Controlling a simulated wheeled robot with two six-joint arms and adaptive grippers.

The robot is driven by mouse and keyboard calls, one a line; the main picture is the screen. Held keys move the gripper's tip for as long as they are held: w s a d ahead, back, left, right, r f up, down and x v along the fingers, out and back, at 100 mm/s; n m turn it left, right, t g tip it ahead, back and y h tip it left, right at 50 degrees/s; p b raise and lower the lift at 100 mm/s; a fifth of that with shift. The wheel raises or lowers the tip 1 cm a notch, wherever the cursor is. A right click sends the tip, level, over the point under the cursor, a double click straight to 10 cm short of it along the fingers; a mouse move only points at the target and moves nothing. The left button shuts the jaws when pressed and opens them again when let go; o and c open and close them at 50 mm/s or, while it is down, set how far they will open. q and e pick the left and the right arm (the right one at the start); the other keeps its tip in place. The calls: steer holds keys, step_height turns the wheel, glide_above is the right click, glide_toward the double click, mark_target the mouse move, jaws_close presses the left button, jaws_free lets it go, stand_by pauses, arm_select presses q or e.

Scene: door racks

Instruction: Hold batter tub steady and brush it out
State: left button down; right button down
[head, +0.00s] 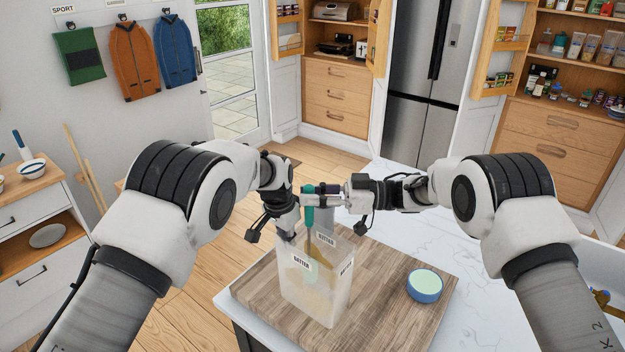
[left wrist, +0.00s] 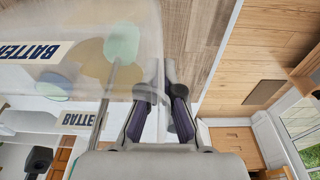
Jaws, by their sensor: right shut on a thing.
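The translucent batter tub (head: 322,289), with BATTER labels, stands upright on a wooden board. Tan batter shows through its wall, and the tub fills the left of the left wrist view (left wrist: 70,85). My right gripper (head: 309,194) is shut on the teal handle of a brush (head: 309,214) above the tub. The brush shaft reaches down into the tub, and its pale teal head (left wrist: 121,42) shows there in the left wrist view. My left gripper (head: 285,228) is at the tub's back left rim. Its fingers (left wrist: 164,75) are close together at the wall; whether they clamp it is unclear.
The wooden board (head: 400,266) lies on a white marble counter (head: 480,255). A blue bowl with pale green contents (head: 425,284) stands at the board's right. The right part of the board is otherwise clear. A side cabinet (head: 35,225) stands at the far left.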

steer(key=shift+f, duration=0.35)
steer(key=shift+s+d, duration=0.3)
steer(key=shift+s, duration=0.6)
steer(key=shift+s+d, duration=0.3)
steer(key=shift+s, duration=0.6)
steer(key=shift+s+d, duration=0.9)
steer(key=shift+d, duration=0.3)
steer(key=shift+a, duration=0.1)
